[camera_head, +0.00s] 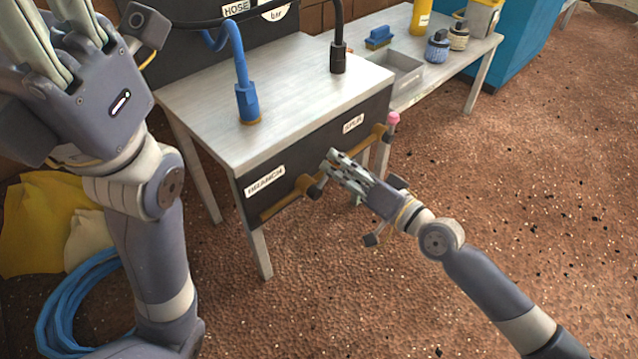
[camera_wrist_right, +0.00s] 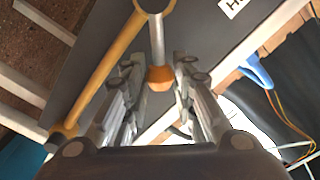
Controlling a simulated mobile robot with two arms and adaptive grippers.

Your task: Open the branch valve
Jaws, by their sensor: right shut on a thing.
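The BRANCH label (camera_head: 265,181) is on the dark front panel of the metal bench. A brass pipe (camera_head: 283,207) runs along that panel, with the branch valve body (camera_head: 309,187) on it. My right gripper (camera_head: 334,160) is at the valve, its fingers covering the lever in the head view. In the right wrist view, a grey lever (camera_wrist_right: 157,40) with an orange-brown end (camera_wrist_right: 160,78) reaches from the valve body (camera_wrist_right: 154,4) between the fingers. The right gripper is shut on this lever. My left gripper (camera_head: 55,35) is raised at the upper left, away from the valve.
A pink-tipped valve handle (camera_head: 393,118) stands at the pipe's far end, near a second label (camera_head: 353,124). A blue hose (camera_head: 240,62) and a black hose (camera_head: 338,35) rise from the bench top (camera_head: 290,85). Coiled blue hose (camera_head: 70,300) lies lower left. Floor at right is open.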

